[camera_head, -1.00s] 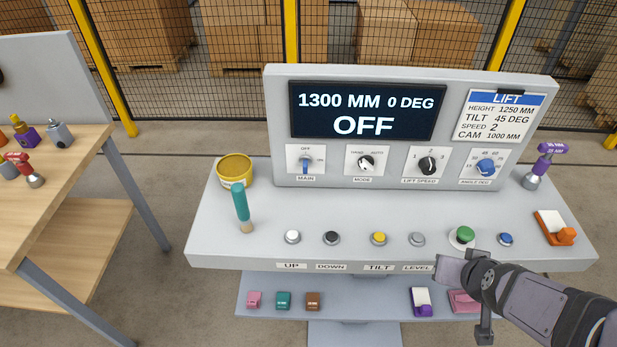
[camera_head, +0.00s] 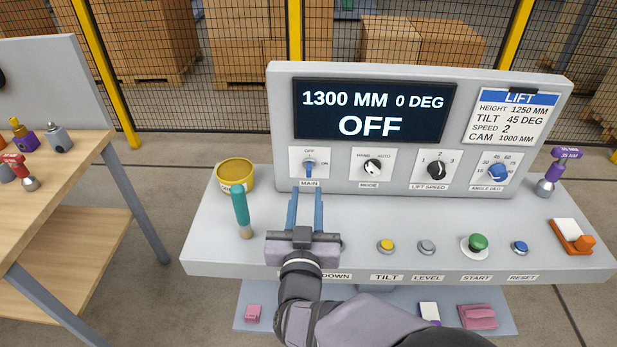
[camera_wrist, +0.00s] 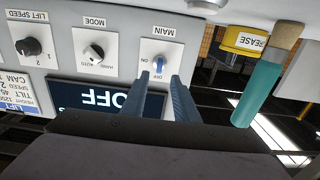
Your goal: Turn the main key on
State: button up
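The main key (camera_head: 309,169) is a small blue key on a white plate labelled MAIN, with OFF at the top and ON to the right. It points up and down, in line with OFF, and the display (camera_head: 372,112) reads OFF. The key also shows in the wrist view (camera_wrist: 159,65), upside down. My gripper (camera_head: 306,190) is in front of and just below the key, its two blue fingers pointing at the panel. In the wrist view (camera_wrist: 160,80) the fingers are apart with nothing between them, and the key lies just beyond the tips.
A teal-handled brush (camera_head: 240,207) and a yellow grease tin (camera_head: 235,174) stand to the left of my gripper. The mode knob (camera_head: 372,168) is right of the key. Console buttons, including the yellow one (camera_head: 386,246), lie to the right. My gripper hides the left buttons.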

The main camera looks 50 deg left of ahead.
aim_at(309, 173)
jog(key=shift+p+x, duration=1.1)
jog(key=shift+x, duration=2.6)
grip_shut()
